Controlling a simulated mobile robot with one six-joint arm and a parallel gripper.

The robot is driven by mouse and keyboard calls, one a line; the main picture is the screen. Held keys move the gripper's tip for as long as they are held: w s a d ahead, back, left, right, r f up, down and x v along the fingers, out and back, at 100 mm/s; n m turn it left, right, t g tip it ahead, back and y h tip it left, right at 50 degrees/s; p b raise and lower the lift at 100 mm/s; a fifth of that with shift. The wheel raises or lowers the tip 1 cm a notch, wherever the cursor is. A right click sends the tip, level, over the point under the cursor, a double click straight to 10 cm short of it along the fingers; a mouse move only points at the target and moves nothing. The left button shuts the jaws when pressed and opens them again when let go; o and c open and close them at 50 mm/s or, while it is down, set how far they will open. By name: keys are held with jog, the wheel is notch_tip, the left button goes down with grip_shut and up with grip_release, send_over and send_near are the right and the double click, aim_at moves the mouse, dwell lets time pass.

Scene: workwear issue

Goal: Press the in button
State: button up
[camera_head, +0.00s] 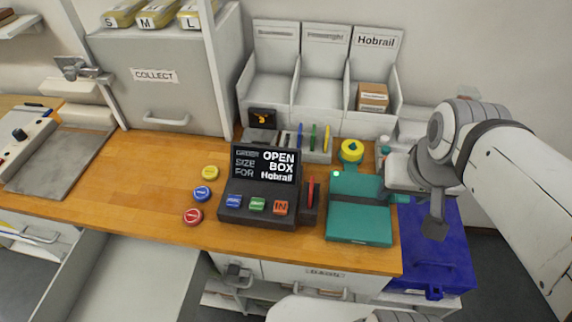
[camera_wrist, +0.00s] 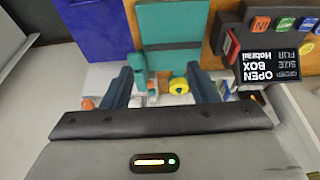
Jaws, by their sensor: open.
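The in button (camera_head: 281,208) is an orange-red square key marked "IN" on the dark console (camera_head: 258,217). It sits at the right end of the key row, beside a green key (camera_head: 257,204) and a blue key (camera_head: 233,201). The in button also shows in the wrist view (camera_wrist: 261,24), at the top right. The console's screen (camera_head: 264,163) reads "OPEN BOX Hobrail". My gripper (camera_head: 434,224) is to the right of the console, past the teal case (camera_head: 360,222). In the wrist view my gripper (camera_wrist: 161,84) is open with nothing held between its fingers.
A blue bin (camera_head: 432,250) stands at the right end of the wooden counter. A yellow tape roll (camera_head: 352,151) and upright coloured items are behind the console. Yellow, blue and red discs (camera_head: 193,216) lie left of it. Bare counter (camera_head: 150,185) is further left.

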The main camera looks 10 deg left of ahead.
grip_shut()
dwell(0.3)
dwell(0.6)
